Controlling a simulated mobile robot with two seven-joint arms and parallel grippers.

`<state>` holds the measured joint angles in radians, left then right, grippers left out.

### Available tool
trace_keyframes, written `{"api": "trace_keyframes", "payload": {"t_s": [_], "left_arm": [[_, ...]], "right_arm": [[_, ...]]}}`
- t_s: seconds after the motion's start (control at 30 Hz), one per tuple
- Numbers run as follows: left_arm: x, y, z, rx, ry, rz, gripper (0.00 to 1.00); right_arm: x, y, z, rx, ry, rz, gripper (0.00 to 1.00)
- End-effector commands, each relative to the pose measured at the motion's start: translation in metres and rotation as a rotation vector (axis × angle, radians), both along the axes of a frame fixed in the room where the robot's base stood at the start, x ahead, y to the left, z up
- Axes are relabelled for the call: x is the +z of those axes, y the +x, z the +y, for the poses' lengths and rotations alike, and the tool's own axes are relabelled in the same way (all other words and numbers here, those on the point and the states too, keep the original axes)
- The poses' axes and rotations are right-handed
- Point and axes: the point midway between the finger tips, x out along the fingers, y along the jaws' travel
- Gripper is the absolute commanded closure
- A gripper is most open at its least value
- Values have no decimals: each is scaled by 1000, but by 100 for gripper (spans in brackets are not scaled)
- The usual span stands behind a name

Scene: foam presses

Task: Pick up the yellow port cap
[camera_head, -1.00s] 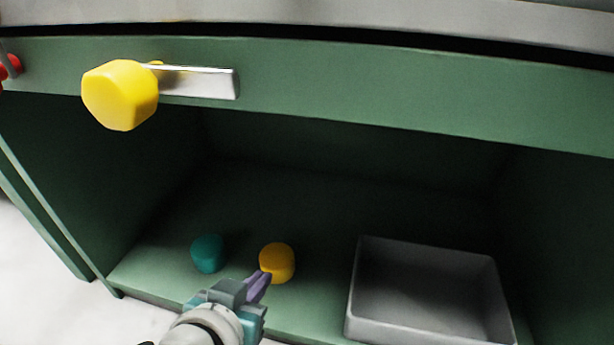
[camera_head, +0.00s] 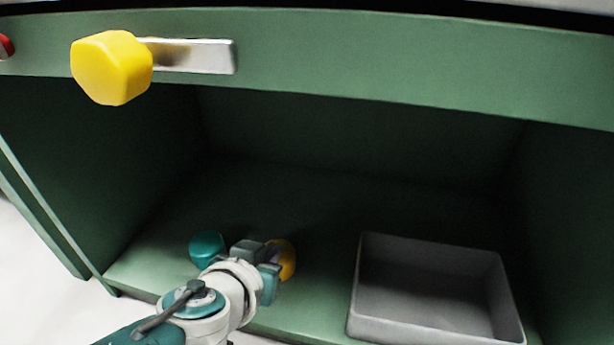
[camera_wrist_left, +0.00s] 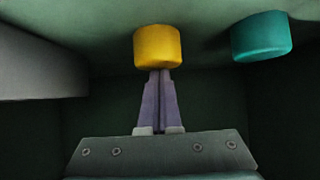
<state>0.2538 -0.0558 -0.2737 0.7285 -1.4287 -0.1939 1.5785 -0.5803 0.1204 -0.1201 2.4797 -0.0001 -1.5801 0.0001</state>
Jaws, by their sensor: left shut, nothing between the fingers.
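The yellow port cap (camera_head: 288,259) stands on the green shelf floor inside the cabinet, partly hidden behind my left gripper (camera_head: 272,262) in the head view. In the left wrist view the yellow cap (camera_wrist_left: 158,46) is a short cylinder just beyond the fingertips of my left gripper (camera_wrist_left: 160,72). The purple fingers are shut together with nothing between them. Their tips reach the cap's edge in that view; I cannot tell whether they touch it. A teal cap (camera_head: 207,248) stands to the left of the gripper, and shows at right in the wrist view (camera_wrist_left: 262,37). My right gripper is not in view.
A grey open tray (camera_head: 372,243) stands on the shelf to the right and looks empty. A large yellow knob (camera_head: 111,68) on a metal bar (camera_head: 205,56) juts from the cabinet's upper front. The dark back of the shelf is clear.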

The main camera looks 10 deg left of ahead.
Motion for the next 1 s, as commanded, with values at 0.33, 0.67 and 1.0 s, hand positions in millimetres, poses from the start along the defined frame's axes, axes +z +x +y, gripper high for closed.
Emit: {"api": "trace_keyframes", "payload": {"t_s": [0.33, 0.67, 1.0], "left_arm": [[-8, -33, 1, 4, -3, 17, 100], [-7, -89, 4, 2, 1, 16, 100], [-8, -96, 5, 4, 5, 20, 100]], "right_arm": [[-1, 0, 0, 0, 0, -1, 0], [-1, 0, 0, 0, 0, -1, 0], [-1, 0, 0, 0, 0, -1, 0]]}}
